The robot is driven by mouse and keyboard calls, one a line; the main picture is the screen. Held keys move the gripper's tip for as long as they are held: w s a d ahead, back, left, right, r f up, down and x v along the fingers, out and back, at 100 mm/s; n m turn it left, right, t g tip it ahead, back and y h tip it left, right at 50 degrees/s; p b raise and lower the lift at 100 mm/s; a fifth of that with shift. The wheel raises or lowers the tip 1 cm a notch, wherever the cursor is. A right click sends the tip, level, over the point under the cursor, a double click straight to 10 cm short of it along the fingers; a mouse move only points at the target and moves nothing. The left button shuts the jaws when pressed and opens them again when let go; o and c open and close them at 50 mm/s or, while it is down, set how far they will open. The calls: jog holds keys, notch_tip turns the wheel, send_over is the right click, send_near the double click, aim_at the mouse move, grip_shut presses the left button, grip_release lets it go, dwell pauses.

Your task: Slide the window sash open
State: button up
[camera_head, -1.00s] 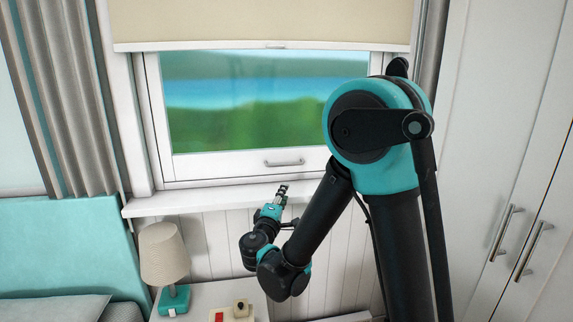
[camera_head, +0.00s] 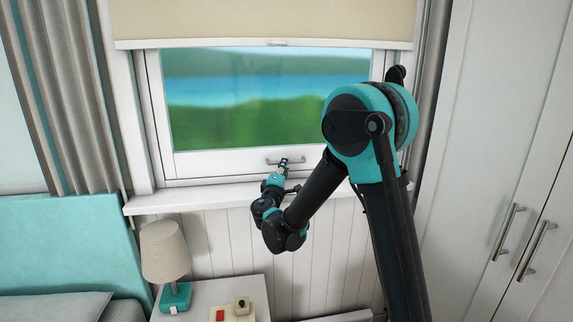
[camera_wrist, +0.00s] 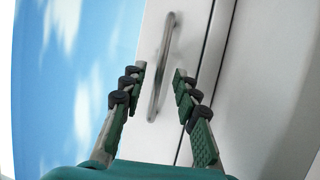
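The window sash (camera_head: 220,164) has a white frame around a pane with a green and blue view, and its lower rail is down near the sill. A metal bar handle (camera_wrist: 161,70) is on that rail; it also shows in the head view (camera_head: 272,161). My gripper (camera_wrist: 158,80) is open, with its two fingers on either side of the handle's near part in the wrist view. I cannot tell whether either finger touches it. In the head view my gripper (camera_head: 284,164) is at the handle's right part and hides some of it.
A window sill (camera_head: 165,204) juts out under the sash. A beige blind (camera_head: 250,20) covers the top of the window. A lamp (camera_head: 165,252) and small items stand on a nightstand (camera_head: 255,290) below. Curtains hang at both sides; cabinet doors (camera_head: 485,150) are at right.

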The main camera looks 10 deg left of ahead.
jog(key=shift+x, duration=1.7)
grip_shut()
